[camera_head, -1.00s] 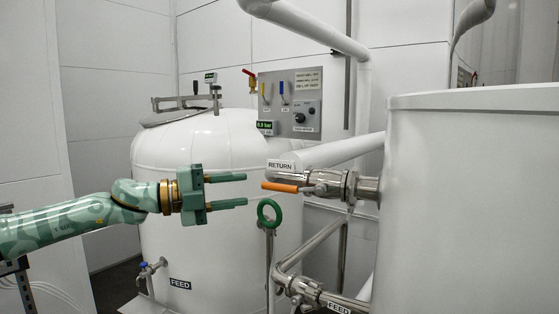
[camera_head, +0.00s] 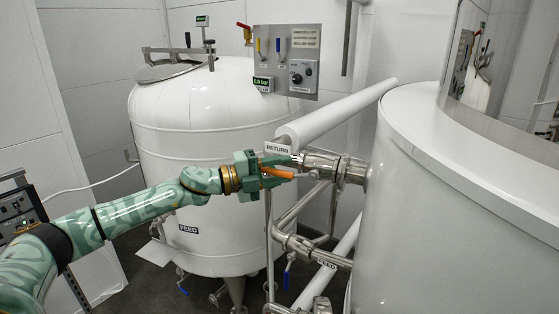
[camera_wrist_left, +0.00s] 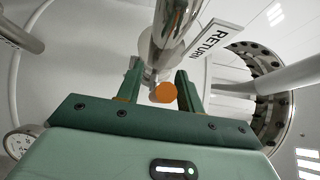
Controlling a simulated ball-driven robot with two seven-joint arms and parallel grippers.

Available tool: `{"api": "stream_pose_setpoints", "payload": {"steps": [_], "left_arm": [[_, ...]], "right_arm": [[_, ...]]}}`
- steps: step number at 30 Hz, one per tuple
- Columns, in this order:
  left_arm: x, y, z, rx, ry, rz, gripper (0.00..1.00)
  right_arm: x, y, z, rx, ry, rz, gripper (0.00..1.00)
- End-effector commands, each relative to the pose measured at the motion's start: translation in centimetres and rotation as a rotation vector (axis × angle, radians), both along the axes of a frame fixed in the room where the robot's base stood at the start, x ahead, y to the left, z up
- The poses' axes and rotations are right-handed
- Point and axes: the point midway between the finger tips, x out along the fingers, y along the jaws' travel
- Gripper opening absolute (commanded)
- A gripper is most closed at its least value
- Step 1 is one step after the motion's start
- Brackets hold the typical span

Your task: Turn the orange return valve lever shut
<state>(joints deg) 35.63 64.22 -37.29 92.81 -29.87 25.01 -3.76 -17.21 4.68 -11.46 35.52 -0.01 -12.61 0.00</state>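The orange return valve lever (camera_head: 280,172) sticks out to the left from the steel valve (camera_head: 318,162) on the return pipe, roughly in line with it. My left gripper (camera_head: 278,166) is at the lever, its fingers partly covering it. In the left wrist view the lever's round orange end (camera_wrist_left: 164,93) sits between the two green fingers of the gripper (camera_wrist_left: 160,90). The fingers stand apart, with a gap visible on the left side of the lever; contact on the right is unclear. My right gripper is not in view.
A RETURN label (camera_head: 277,149) hangs just above the lever. A large white tank (camera_head: 450,220) stands at right, another white tank (camera_head: 200,125) behind my arm. The FEED pipe (camera_head: 300,245) runs below. A control panel (camera_head: 300,85) is at the back.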

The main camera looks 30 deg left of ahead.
Motion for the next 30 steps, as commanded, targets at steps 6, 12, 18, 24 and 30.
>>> {"api": "stream_pose_setpoints", "payload": {"steps": [6,12,18,24,30], "left_arm": [[0.1,-0.1,-0.1,0.0,0.0,0.0,0.37],[0.1,0.0,0.0,0.0,0.0,0.0,0.0],[0.1,0.0,-0.1,-0.003,0.0,0.0,0.0],[0.1,-0.1,-0.8,-0.046,-0.004,0.0,0.0],[0.1,-0.2,-2.2,-0.163,-0.014,0.0,0.0]], "right_arm": [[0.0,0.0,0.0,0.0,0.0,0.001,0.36],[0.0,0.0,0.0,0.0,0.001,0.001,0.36],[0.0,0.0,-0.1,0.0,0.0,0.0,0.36],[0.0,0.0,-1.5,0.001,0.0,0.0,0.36],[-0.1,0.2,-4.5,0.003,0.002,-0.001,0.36]]}}
